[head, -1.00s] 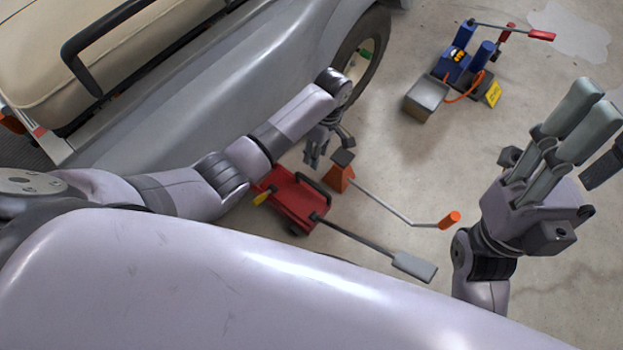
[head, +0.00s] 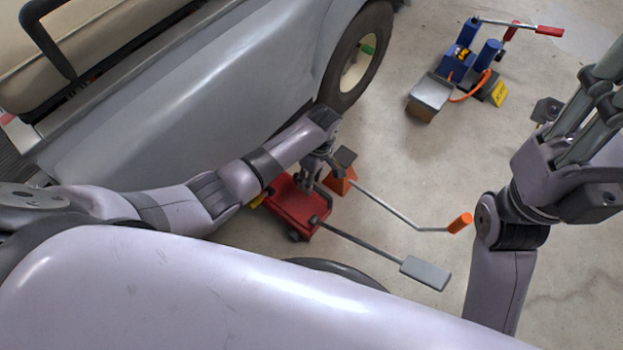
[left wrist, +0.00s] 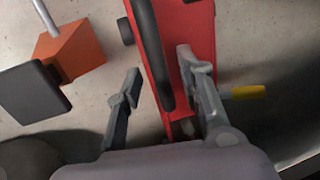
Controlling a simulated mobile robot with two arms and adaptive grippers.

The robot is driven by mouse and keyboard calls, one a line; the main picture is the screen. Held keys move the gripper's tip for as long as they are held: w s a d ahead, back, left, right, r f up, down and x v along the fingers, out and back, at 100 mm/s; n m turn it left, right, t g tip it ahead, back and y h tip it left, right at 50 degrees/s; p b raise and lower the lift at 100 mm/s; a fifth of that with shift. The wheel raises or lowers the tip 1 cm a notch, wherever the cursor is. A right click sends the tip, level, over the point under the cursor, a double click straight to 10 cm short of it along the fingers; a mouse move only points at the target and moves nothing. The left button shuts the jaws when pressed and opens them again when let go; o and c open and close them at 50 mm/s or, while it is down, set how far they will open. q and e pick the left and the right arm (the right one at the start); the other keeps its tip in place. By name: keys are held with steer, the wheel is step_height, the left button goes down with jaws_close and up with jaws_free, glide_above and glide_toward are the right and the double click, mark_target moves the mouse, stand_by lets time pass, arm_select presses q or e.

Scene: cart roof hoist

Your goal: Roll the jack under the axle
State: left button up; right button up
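The red wheeled jack (head: 298,212) stands on the floor beside the grey cart (head: 190,85), with a long lever ending in a grey pad. In the left wrist view its red body (left wrist: 200,40) carries a black bar handle (left wrist: 152,55). My left gripper (head: 312,172) is low over the jack. Its fingers (left wrist: 165,100) are apart, one on each side of the black handle, not visibly closed on it. My right gripper (head: 590,95) is raised at the right, empty, fingers extended and tips cut off by the frame. The axle is hidden under the cart's body.
An orange stand with a black top (head: 340,182) and a crank rod sits close beside the jack. A blue device (head: 460,65) with a grey box stands farther back. The cart's wheel (head: 357,58) is near my left forearm.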

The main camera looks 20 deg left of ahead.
arm_select(q)
steer(key=shift+c, duration=0.2)
jaws_close()
stand_by(0.6)
